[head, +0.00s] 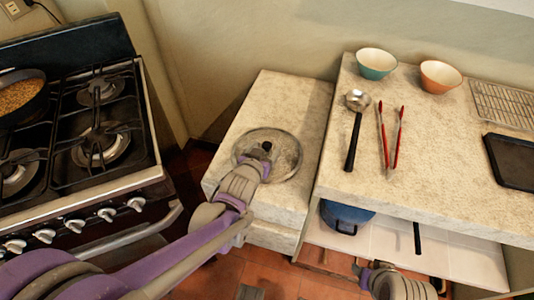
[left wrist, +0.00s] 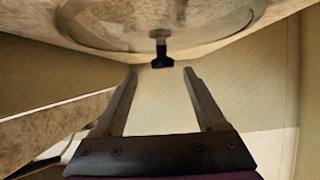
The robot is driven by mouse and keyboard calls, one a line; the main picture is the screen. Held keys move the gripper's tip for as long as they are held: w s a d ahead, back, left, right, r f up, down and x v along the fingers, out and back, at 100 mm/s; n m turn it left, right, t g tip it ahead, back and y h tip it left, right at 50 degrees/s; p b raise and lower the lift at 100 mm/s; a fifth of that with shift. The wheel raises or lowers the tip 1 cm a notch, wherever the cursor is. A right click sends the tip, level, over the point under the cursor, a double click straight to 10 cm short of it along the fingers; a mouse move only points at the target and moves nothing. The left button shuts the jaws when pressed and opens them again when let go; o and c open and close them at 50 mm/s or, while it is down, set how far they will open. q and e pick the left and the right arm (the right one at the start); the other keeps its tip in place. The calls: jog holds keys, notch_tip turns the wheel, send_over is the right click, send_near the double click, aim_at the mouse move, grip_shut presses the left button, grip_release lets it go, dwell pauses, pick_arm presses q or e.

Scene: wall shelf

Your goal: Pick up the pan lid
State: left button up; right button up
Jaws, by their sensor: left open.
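The pan lid (head: 287,157) is a round glass lid with a metal rim and a dark knob (head: 267,146). It lies flat on the lower stone counter between the stove and the taller counter. My left gripper (head: 261,162) is over the near side of the lid, beside the knob, open and empty. In the left wrist view the lid (left wrist: 105,32) shows at the top. Its knob (left wrist: 162,60) appears between and just beyond the open fingertips (left wrist: 160,72). My right gripper (head: 367,268) is partly visible at the bottom of the head view; its jaw state is unclear.
The stove (head: 75,130) with a filled pan (head: 20,97) is at left. The taller counter (head: 430,150) at right holds a ladle (head: 354,130), red tongs (head: 390,140), two bowls (head: 376,63), a rack (head: 505,105) and a dark tray (head: 512,160). A blue pot (head: 345,215) sits below it.

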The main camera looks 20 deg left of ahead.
aim_at(266, 147)
pick_arm(q)
jog(key=x, duration=0.2)
jog(key=b+x, duration=0.1)
jog(key=x, duration=0.1)
jog(key=shift+a+f, duration=0.2)
jog(key=shift+f, duration=0.2)
grip_shut()
dwell(1.0)
